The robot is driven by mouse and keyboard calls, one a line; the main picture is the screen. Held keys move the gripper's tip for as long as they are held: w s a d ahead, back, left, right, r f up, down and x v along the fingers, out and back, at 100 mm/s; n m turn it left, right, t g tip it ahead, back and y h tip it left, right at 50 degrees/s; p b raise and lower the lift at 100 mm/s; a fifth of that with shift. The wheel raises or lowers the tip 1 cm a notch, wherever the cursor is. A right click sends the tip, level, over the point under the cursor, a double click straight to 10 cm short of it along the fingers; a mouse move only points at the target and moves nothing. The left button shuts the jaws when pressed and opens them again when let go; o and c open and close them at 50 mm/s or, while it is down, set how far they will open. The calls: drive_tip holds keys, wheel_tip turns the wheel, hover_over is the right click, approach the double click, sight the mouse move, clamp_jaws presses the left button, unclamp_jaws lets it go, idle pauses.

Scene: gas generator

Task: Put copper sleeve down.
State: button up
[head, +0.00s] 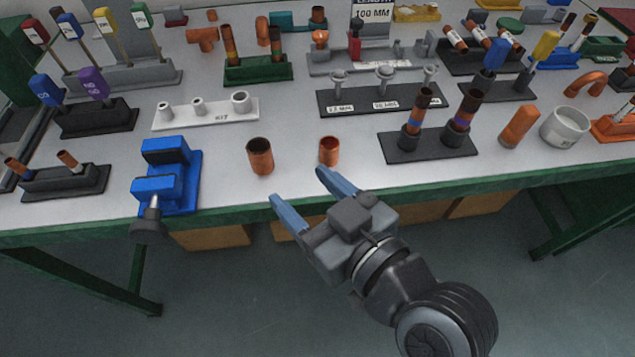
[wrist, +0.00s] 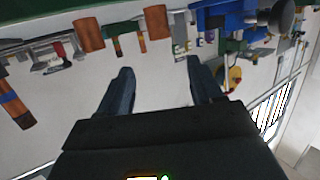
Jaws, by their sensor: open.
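Two copper sleeves stand upright and apart near the front edge of the table: a larger one (head: 260,157) on the left and a smaller one (head: 329,152) on the right. Which one the task means I cannot tell. My gripper (head: 296,187) is open and empty, with its blue fingers at the table's front edge, just in front of the two sleeves and touching neither. In the wrist view, two copper pieces (wrist: 156,22) and (wrist: 88,36) show beyond the open fingers (wrist: 160,72), and nothing lies between the fingertips.
A blue vise (head: 168,178) stands left of the sleeves. A black stand (head: 430,147) with two copper tubes stands to the right, beside a loose copper piece (head: 519,126) and a white cup (head: 565,127). A white holder (head: 205,112) and other racks stand behind. The table's green edge (head: 230,221) is close.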

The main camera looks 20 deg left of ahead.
drive_tip(key=shift+d, duration=0.15)
drive_tip(key=s+d+f+m+t+h, duration=0.2)
drive_tip(key=d+f+m+h, duration=0.1)
drive_tip(key=d, duration=0.5)
drive_tip(key=s+d+f+m+t+h, duration=0.2)
drive_tip(key=s+d, duration=0.1)
drive_tip(key=d, duration=0.5)
drive_tip(key=s+d+f+m+t+h, duration=0.2)
drive_tip(key=d+f+m+h, duration=0.1)
drive_tip(key=d, duration=0.5)
drive_tip(key=s+d+r+m+h, duration=0.2)
drive_tip(key=s+d+r+h, duration=0.1)
drive_tip(key=s, duration=0.5)
drive_tip(key=s+d+r+m+t+h, duration=0.1)
drive_tip(key=s+d+r+m+h, duration=0.1)
drive_tip(key=s+d, duration=0.3)
drive_tip(key=s+r, duration=0.1)
drive_tip(key=s, duration=0.2)
drive_tip(key=shift+d+h, duration=0.25)
drive_tip(key=shift+h, duration=0.15)
